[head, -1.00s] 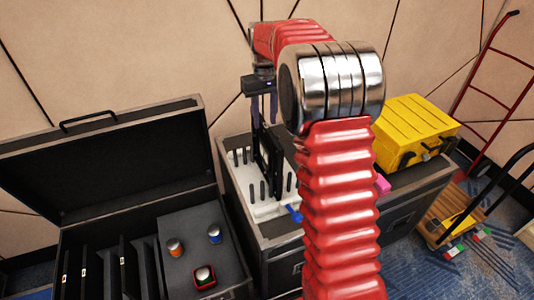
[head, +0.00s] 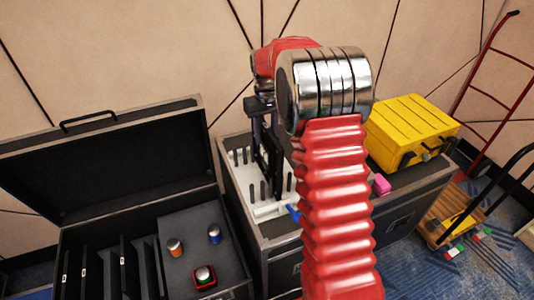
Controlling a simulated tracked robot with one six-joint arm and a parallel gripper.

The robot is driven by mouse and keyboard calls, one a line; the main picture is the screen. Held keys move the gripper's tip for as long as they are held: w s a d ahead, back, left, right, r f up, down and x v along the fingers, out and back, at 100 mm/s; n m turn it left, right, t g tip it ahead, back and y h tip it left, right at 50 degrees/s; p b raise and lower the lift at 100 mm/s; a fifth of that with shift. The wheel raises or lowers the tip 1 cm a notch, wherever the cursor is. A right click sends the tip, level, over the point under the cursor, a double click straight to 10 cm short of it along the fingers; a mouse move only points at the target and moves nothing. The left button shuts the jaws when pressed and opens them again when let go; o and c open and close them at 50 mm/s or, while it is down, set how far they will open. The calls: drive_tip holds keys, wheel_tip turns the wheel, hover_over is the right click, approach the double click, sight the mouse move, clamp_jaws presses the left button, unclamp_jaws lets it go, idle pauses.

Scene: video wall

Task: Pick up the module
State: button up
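A dark upright module (head: 268,165), a thin black panel or frame, stands in a white rack (head: 247,200) with several dark pegs, on top of the middle black case. My gripper (head: 265,138) points down over the module from above. Its dark fingers reach down to the module's upper part and overlap it in this view. Whether the fingers touch the module or are shut on it cannot be told. My red arm hides the right side of the rack.
An open black case (head: 150,228) at left holds upright panels and several small coloured-base items. A yellow toolbox (head: 410,128) and a pink block (head: 381,185) sit on the middle case's right side. A red hand truck (head: 500,90) and a wooden dolly (head: 450,215) stand at right.

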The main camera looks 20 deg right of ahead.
drive_tip(key=shift+f, duration=0.9)
drive_tip(key=shift+c, duration=0.3)
clamp_jaws()
idle(0.7)
